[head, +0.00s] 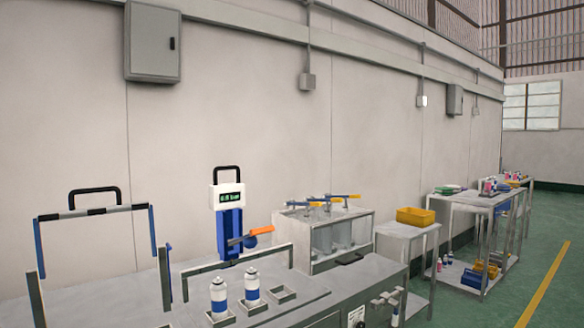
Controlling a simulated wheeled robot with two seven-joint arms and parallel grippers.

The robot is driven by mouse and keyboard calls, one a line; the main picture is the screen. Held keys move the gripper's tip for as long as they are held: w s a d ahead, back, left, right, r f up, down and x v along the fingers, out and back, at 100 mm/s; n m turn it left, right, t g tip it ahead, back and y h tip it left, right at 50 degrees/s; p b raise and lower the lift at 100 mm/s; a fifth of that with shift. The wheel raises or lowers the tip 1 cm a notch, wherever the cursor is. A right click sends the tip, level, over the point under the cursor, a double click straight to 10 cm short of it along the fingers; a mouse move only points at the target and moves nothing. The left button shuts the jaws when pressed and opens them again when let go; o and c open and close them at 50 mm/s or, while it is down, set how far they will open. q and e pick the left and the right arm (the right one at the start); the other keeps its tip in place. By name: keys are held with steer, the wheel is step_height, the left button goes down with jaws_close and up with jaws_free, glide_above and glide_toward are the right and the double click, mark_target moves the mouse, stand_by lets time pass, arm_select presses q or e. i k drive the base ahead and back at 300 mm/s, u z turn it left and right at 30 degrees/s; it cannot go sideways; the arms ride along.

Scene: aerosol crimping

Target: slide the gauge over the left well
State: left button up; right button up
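The gauge (229,219) is a blue upright unit with a white head, a lit green readout and a black handle on top. It stands towards the back of the grey bench, behind the wells. An orange-tipped lever (262,231) sticks out to its right. Two white cans with blue bands stand upright in square wells: one in the left well (221,319), one in the middle well (266,307). The right well (283,294) looks empty. The gauge stands behind the cans in the picture; its exact sideways alignment with the left well is hard to tell. Neither gripper shows.
A striped guard frame (94,211) with a black handle and blue posts stands at the left. A grey rail frame (236,259) stands behind the cans. A clear-sided cabinet (341,238) with orange-handled clamps is at the right, beyond it a side table with a yellow bin (415,217).

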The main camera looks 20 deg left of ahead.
mark_target(225, 200)
steer(key=z, duration=0.05)
steer(key=i, duration=0.85)
steer(key=u, duration=0.85)
steer(key=i, duration=0.45)
steer(key=u, duration=0.45)
